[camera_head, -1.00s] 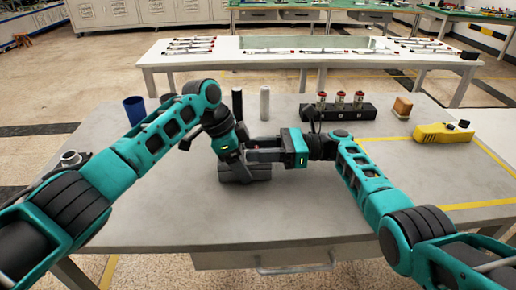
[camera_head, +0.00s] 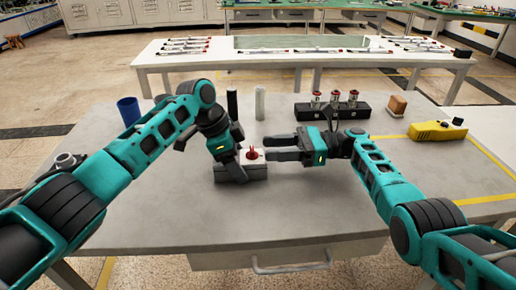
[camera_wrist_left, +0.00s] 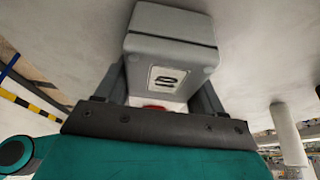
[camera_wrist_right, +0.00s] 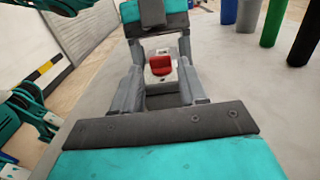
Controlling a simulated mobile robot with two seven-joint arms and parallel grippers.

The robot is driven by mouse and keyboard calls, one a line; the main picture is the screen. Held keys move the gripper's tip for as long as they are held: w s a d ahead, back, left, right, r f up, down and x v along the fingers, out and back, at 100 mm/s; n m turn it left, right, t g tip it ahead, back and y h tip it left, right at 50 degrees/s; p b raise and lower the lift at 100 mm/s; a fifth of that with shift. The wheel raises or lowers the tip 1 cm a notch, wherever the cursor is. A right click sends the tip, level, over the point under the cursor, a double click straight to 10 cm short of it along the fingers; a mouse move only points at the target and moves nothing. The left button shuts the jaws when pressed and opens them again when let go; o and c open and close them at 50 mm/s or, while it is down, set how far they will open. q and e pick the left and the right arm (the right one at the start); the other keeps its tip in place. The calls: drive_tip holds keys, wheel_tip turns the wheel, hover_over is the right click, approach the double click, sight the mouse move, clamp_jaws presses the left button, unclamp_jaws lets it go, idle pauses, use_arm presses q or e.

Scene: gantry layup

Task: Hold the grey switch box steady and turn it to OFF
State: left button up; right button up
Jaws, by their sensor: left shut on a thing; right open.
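The grey switch box (camera_head: 256,172) sits on the table near the middle, with a white top plate and a red knob (camera_head: 252,154). The red knob also shows in the right wrist view (camera_wrist_right: 160,65). In the left wrist view the box (camera_wrist_left: 170,45) shows a light label with a dark mark. My left gripper (camera_head: 232,174) is shut on the box from its left side. My right gripper (camera_head: 268,157) is open, just right of the knob and apart from it. In the right wrist view its fingers (camera_wrist_right: 162,88) point at the box with a gap between them.
Behind the box stand a black cylinder (camera_head: 232,104) and a white cylinder (camera_head: 260,103). A blue cup (camera_head: 129,111) is at left. A black block with red-topped pieces (camera_head: 332,111), a wooden block (camera_head: 397,106) and a yellow case (camera_head: 437,131) are at right.

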drive_tip(key=d, duration=0.7)
use_arm(q)
drive_tip(key=o, duration=1.3)
use_arm(e)
drive_tip(key=shift+a, duration=0.1)
